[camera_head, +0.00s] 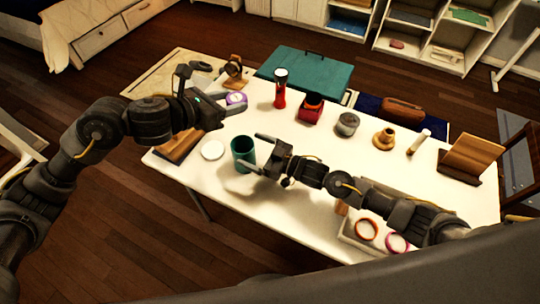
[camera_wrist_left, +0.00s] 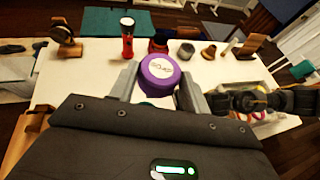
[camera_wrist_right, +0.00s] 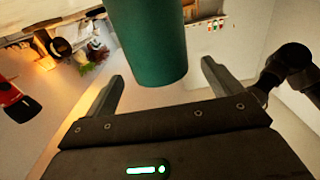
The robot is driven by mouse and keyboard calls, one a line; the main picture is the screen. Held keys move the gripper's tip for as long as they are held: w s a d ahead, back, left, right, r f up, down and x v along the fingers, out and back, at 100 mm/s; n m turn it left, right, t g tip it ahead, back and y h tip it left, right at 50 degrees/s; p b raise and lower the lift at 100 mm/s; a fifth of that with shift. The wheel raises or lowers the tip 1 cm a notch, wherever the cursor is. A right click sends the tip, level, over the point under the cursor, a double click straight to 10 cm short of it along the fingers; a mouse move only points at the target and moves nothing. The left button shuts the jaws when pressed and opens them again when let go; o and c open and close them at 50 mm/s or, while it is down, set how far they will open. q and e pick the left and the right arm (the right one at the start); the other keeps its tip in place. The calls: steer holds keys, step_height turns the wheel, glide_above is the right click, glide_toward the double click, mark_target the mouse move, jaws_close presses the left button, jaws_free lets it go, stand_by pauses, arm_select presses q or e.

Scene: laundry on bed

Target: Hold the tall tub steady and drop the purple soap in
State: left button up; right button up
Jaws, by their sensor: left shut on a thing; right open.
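The purple soap (camera_wrist_left: 160,72), a round puck with a pale label, sits between the fingers of my left gripper (camera_wrist_left: 160,88). The soap also shows in the head view (camera_head: 236,98); my left gripper is shut on it, above the table's left part. The tall tub (camera_head: 243,154) is a dark teal cylinder standing upright at the table's front left. My right gripper (camera_head: 252,152) is open at the tub's right side. In the right wrist view the tub (camera_wrist_right: 150,45) stands between and beyond the spread fingers; contact cannot be told. The tub's inside is mostly hidden.
A white disc (camera_head: 212,150) lies left of the tub, near a wooden stand (camera_head: 180,146). A red flashlight (camera_head: 280,90), a red box (camera_head: 311,108) and a grey jar (camera_head: 347,124) stand farther back. A tray (camera_head: 348,236) with rings is at the front right.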

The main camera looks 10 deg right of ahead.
mark_target(233, 142)
steer(key=shift+x, duration=2.2)
steer(key=c, duration=1.1)
steer(key=shift+o, duration=0.2)
